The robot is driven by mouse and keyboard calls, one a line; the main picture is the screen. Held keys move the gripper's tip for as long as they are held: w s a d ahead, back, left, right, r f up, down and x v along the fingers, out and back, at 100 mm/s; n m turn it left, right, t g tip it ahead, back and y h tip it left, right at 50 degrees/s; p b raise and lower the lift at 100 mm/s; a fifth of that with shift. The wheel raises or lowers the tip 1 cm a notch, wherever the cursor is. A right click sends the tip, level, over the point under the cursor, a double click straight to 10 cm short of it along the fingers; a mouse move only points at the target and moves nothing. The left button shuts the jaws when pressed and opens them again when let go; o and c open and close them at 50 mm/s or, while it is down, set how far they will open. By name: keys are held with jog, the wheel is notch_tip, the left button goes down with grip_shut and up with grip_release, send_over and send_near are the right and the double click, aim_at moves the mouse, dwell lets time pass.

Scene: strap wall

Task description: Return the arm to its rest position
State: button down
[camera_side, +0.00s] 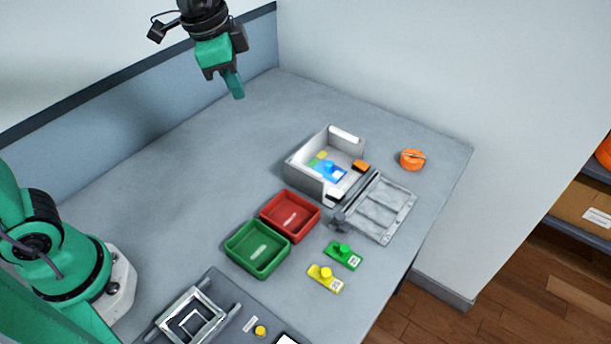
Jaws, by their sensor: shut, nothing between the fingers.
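My gripper (236,88) hangs high at the top left of the view, above the back of the grey table (190,150). Its teal fingers are shut with nothing between them. It is well apart from every object on the table. My arm's base stands at the left edge of the view, and the link between base and wrist is mostly out of frame.
A grey open box (307,178) holds small coloured pieces; its ribbed lid (380,208) lies open beside it. Red (291,214) and green (257,249) trays, green (343,255) and yellow (325,279) knobbed pieces and an orange round object (412,159) stand nearby. The table's back left is clear.

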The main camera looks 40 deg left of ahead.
jog(key=s+a+f+n+t, duration=0.1)
jog(key=s+a+n, duration=0.3)
jog(key=s, duration=0.3)
jog(key=s+a+n+t, duration=0.1)
jog(key=s+a+n, duration=0.3)
jog(key=s, duration=0.3)
jog(key=shift+f+n+t+y, duration=0.3)
jog(key=shift+f+n+t, duration=0.1)
jog(key=shift+n, duration=0.1)
jog(key=shift+w+r, duration=0.1)
dwell(2.5)
